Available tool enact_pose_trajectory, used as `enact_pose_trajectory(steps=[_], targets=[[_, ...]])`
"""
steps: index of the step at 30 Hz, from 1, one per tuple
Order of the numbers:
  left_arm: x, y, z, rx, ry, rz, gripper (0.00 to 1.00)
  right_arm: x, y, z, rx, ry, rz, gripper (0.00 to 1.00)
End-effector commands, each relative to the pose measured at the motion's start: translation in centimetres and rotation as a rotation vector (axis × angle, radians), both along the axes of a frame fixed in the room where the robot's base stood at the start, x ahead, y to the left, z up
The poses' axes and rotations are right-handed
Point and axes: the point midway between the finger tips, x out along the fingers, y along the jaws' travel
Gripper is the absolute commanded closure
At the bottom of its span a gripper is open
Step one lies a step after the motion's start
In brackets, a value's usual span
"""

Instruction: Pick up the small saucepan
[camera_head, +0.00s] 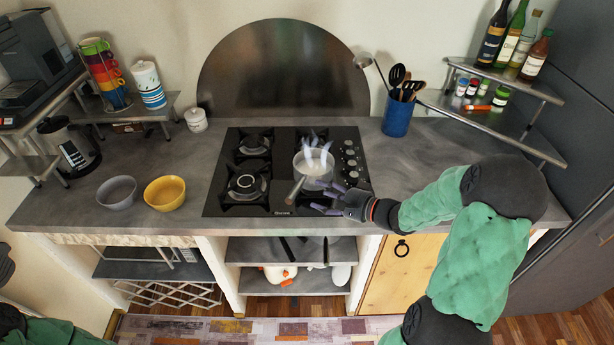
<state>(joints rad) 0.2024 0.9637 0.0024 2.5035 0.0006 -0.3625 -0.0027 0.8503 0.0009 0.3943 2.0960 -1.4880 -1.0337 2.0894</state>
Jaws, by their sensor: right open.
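The small saucepan (314,164) stands on the front right burner of the black gas hob (232,206). Its handle (296,190) points toward the front left. Whitish-blue wisps, like steam or flame, show above it. My right gripper (322,198) is open just in front of the pan, to the right of the handle, with its fingers pointing left. The fingers look close to the pan's front side; I cannot tell whether they touch it. My left gripper is not in view; only part of my left arm (45,332) shows at the bottom left.
A grey bowl (117,192) and a yellow bowl (165,193) sit left of the hob. A blue utensil holder (397,117) stands behind right. A corner shelf (510,125) holds bottles and jars. The counter between the yellow bowl and the hob is clear.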

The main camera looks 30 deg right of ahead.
Motion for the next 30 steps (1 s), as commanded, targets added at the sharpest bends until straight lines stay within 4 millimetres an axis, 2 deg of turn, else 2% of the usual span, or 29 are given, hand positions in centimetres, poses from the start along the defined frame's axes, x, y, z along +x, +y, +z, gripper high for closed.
enact_pose_trajectory(steps=[3,13,21,30], targets=[[0.0,0.0,-0.7,0.0,0.0,0.0,0.6,1.7,0.9,-0.7,0.0,-0.002,0.004,0.4],[0.0,0.0,-1.5,0.0,0.0,0.0,0.6,4.0,1.9,-1.2,-0.001,-0.001,0.001,0.4],[0.0,0.0,-3.1,0.0,0.0,0.0,0.6,7.1,3.5,-1.9,-0.002,0.0,0.003,0.4],[0.0,0.0,-3.1,0.0,0.0,0.0,0.6,7.8,3.8,-1.9,-0.002,0.001,-0.001,0.4]])
